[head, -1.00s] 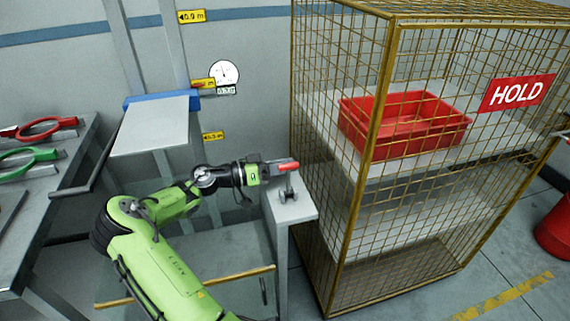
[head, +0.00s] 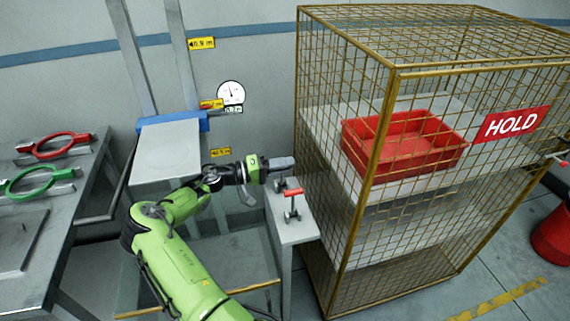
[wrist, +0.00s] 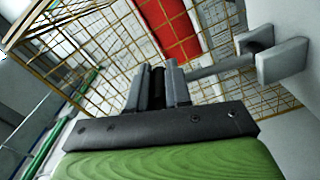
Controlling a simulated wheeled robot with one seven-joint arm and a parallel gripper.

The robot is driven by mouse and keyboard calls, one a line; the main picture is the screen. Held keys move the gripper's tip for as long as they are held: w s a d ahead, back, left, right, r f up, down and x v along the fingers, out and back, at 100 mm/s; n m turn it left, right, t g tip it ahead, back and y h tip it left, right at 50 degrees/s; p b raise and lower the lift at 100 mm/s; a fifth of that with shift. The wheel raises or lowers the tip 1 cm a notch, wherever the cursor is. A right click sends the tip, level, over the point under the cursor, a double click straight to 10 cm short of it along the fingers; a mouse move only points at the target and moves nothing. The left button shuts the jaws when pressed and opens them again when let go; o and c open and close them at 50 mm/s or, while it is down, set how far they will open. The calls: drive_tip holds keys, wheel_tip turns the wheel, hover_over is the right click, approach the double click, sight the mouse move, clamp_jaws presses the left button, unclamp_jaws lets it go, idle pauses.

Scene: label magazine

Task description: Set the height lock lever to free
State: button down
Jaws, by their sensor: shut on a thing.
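A small lever with a red handle (head: 293,192) stands on the grey pedestal (head: 291,234) left of the cage; no label on it is readable. My gripper (head: 281,163) is just above and to the left of the red handle in the head view, with a visible gap in that picture. In the wrist view, my gripper (wrist: 157,85) has its fingers close together around a narrow dark piece that I cannot identify. A grey bracket with a rod (wrist: 282,60) shows to their right; the rod's left end is hidden behind the fingers.
The yellow mesh cage (head: 384,125) stands close right of the pedestal, with a red tray (head: 405,143) inside and a HOLD sign (head: 511,124). A bench (head: 75,225) with red and green-handled tools is at left. A blue-edged platform (head: 165,158) and gauge (head: 231,92) are behind my arm.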

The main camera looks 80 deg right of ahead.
drive_tip(key=shift+w+d+r+n, duration=0.1)
drive_tip(key=shift+w+d+n, duration=0.05)
drive_tip(key=shift+d+n, duration=0.2)
idle(0.3)
drive_tip(key=c, duration=1.1)
unclamp_jaws()
drive_tip(key=shift+o, duration=0.2)
drive_tip(key=shift+w, duration=0.1)
drive_tip(key=v, duration=1.5)
drive_tip(key=shift+w+a+p, duration=0.25)
drive_tip(key=shift+w+p, duration=0.05)
drive_tip(key=shift+p, duration=0.05)
